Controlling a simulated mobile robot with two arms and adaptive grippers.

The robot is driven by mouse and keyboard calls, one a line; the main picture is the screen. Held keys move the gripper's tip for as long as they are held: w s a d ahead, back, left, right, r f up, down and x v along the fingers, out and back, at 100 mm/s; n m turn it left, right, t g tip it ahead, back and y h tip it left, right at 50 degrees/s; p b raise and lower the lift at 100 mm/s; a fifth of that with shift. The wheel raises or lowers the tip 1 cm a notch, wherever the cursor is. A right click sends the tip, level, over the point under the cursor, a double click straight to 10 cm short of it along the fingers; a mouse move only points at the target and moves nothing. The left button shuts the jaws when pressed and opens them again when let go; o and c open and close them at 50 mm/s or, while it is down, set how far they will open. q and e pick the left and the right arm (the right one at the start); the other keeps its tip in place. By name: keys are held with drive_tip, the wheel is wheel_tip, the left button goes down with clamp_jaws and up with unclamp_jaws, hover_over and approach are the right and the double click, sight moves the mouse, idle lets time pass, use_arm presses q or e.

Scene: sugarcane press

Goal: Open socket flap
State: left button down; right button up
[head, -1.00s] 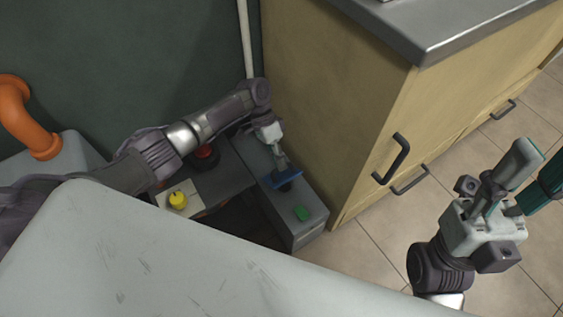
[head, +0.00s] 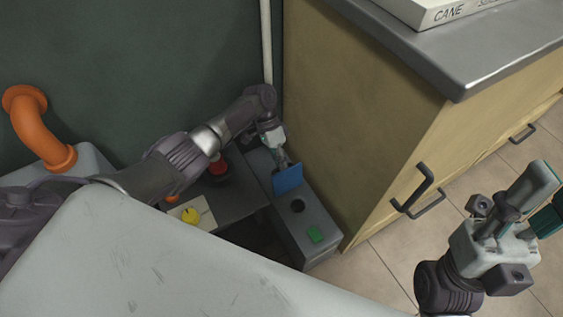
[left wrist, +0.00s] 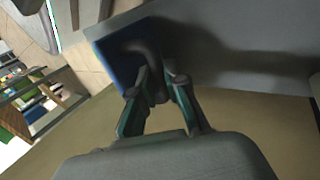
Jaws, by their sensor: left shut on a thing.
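The blue socket flap (head: 288,179) stands raised on the grey box (head: 318,219) beside the cabinet. The dark round socket (head: 297,206) is uncovered in front of it. My left gripper (head: 282,162) is behind the flap, shut on it; its fingertips are partly hidden in the head view. In the left wrist view, the blue flap (left wrist: 121,58) lies just beyond the gripper's fingertips (left wrist: 158,76), with a dark curved part between them. My right gripper (head: 512,207) is at the far right, away from the box; its jaw state is unclear.
A green button (head: 315,235) is on the box's near end. A red knob (head: 218,166) and a yellow knob (head: 190,215) are to the left. The wooden cabinet (head: 370,120) stands close on the right. A pale machine body (head: 190,265) fills the foreground.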

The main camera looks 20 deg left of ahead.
use_arm(q)
drive_tip(key=shift+s+a+f, duration=0.2)
drive_tip(key=shift+s+f, duration=0.05)
drive_tip(key=shift+f, duration=0.2)
drive_tip(key=c, duration=1.2)
unclamp_jaws()
drive_tip(key=shift+w+f, duration=0.1)
drive_tip(key=shift+w, duration=0.05)
drive_tip(key=shift+r, duration=0.2)
drive_tip(key=shift+w+r, duration=0.1)
drive_tip(key=shift+r, duration=0.05)
drive_tip(key=shift+r, duration=0.35)
wheel_tip(320, 180, up, 9)
drive_tip(key=shift+d, duration=0.1)
